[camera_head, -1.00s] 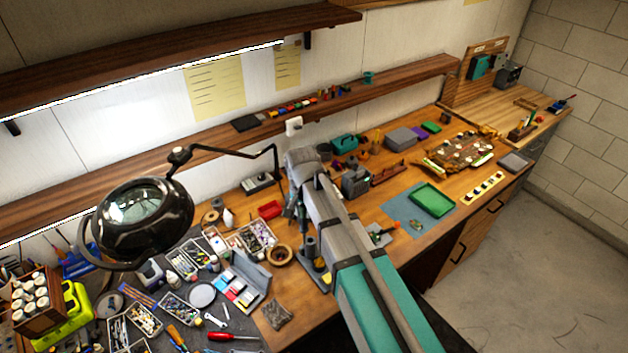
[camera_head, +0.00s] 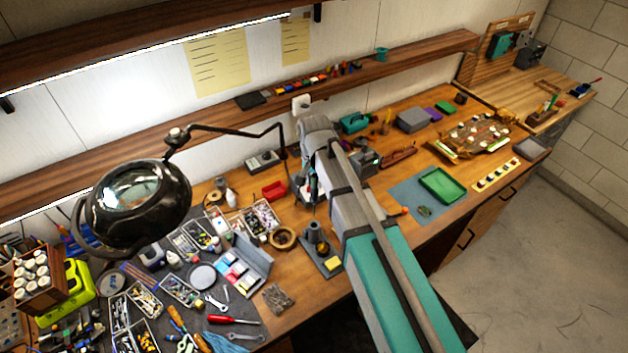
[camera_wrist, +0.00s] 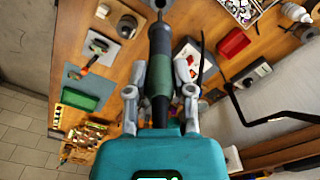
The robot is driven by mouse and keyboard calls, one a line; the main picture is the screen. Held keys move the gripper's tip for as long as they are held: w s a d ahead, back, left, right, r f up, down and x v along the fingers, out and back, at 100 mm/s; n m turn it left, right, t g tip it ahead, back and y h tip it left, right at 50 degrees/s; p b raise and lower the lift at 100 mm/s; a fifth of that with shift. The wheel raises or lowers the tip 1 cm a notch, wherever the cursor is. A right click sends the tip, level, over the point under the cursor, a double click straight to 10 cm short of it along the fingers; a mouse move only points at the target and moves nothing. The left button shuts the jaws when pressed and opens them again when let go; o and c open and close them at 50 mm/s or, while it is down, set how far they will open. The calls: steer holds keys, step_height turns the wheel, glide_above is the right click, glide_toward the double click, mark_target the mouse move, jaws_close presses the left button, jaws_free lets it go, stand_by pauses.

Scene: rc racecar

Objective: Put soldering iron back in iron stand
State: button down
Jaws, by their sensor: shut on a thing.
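The soldering iron (camera_wrist: 160,70), with a dark green and black handle, is held between the two grey fingers of my gripper (camera_wrist: 160,92). Its tip points to the top of the wrist view. In the head view, the iron (camera_head: 312,186) is a small dark upright shape beside my arm, partly hidden. The iron stand (camera_head: 315,235) has a dark round holder on a grey base with a yellow sponge. It stands on the bench, below the gripper in the head view. In the wrist view, the stand (camera_wrist: 127,26) is left of the iron tip, and the iron is apart from it.
A ring-shaped wooden dish (camera_head: 283,238) and a parts tray (camera_head: 261,218) lie left of the stand. A black magnifier lamp (camera_head: 135,205) overhangs the left bench. A green tray (camera_head: 441,185) on a blue mat is to the right. A grey station (camera_head: 366,163) stands behind my arm.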

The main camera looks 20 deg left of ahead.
mark_target(314, 190)
steer(key=shift+f+b, duration=1.95)
steer(key=shift+f, duration=0.1)
steer(key=shift+f+b, duration=4.65)
stand_by(0.6)
steer(key=shift+c, duration=2)
jaws_free()
